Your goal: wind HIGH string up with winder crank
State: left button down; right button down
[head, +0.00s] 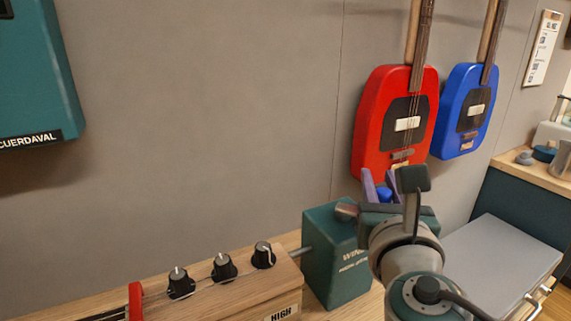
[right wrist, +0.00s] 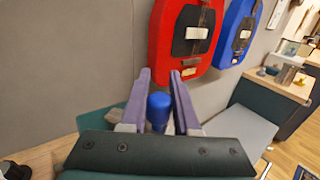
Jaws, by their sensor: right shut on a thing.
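A teal winder box (head: 325,262) with a partly hidden "WIN..." label stands on the wooden bench. A thin metal shaft (head: 299,251) runs between it and a wooden block (head: 240,291) labelled "HIGH" (head: 281,314). The block carries black knobs (head: 223,266), and dark strings (head: 103,316) show at its left end. My right gripper (head: 378,186) is above the right side of the winder, its purple fingers shut on the blue crank knob (head: 384,194). The knob also shows between the fingers in the right wrist view (right wrist: 159,107). The rest of the crank is mostly hidden. My left gripper is not in view.
A red guitar (head: 368,124) and a blue guitar (head: 454,112) hang on the grey wall behind the gripper. A teal case (head: 36,80) is on the wall at upper left. A grey surface (head: 500,254) and a wooden-topped counter (head: 530,174) are to the right.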

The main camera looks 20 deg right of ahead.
jog(key=shift+s+a+m+g+h, duration=0.1)
jog(key=shift+s+m+g+h, duration=0.1)
jog(key=shift+m+g+h, duration=0.5)
jog(key=shift+h, duration=0.3)
jog(key=c, duration=0.6)
grip_release()
jog(key=shift+c, duration=0.2)
jog(key=v, duration=1)
